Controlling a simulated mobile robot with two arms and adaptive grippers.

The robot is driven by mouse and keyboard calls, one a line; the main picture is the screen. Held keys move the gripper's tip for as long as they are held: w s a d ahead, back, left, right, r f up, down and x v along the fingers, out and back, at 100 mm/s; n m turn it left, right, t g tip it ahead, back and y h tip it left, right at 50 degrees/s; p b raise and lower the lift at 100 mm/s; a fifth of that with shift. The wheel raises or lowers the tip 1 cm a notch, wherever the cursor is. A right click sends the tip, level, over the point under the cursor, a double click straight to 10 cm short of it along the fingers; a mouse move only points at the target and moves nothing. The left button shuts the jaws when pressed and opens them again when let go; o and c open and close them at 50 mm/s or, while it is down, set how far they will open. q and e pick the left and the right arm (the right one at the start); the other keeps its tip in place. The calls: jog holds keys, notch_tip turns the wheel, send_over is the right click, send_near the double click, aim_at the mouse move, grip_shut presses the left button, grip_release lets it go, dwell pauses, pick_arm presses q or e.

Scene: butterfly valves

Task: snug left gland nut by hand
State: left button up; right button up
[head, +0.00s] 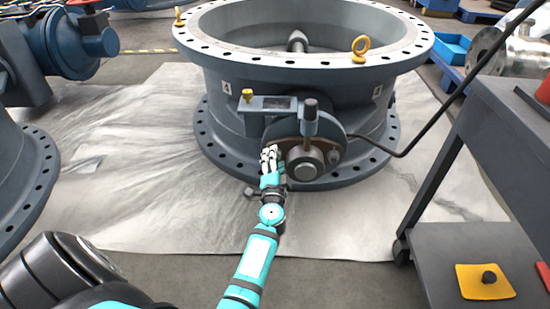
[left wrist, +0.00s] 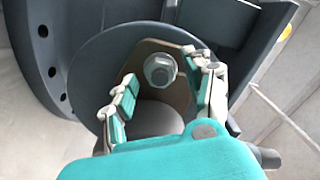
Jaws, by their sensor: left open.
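The large grey butterfly valve (head: 235,95) lies flat, with its stem and gland assembly (head: 303,165) facing me. My left gripper (head: 269,157) is at the left side of that assembly. In the left wrist view, a hex gland nut (left wrist: 160,70) sits on a tan gland plate. The open fingers of my left gripper (left wrist: 166,92) stand on either side of the nut, with clear gaps, and it holds nothing. In the head view the gripper covers the left nut. My right gripper is not in view.
A dark bent lever (head: 400,150) runs off to the right. A grey cart (head: 490,190) stands at the right. A pale sheet (head: 120,130) covers the floor, clear left of the valve.

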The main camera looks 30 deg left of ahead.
pick_arm(q)
grip_shut()
jog(key=shift+m, duration=1.9)
grip_release()
jog(key=shift+s+d, duration=0.1)
jog(key=v, duration=1.1)
jog(key=shift+s+d, duration=0.25)
jog(key=shift+s, duration=0.1)
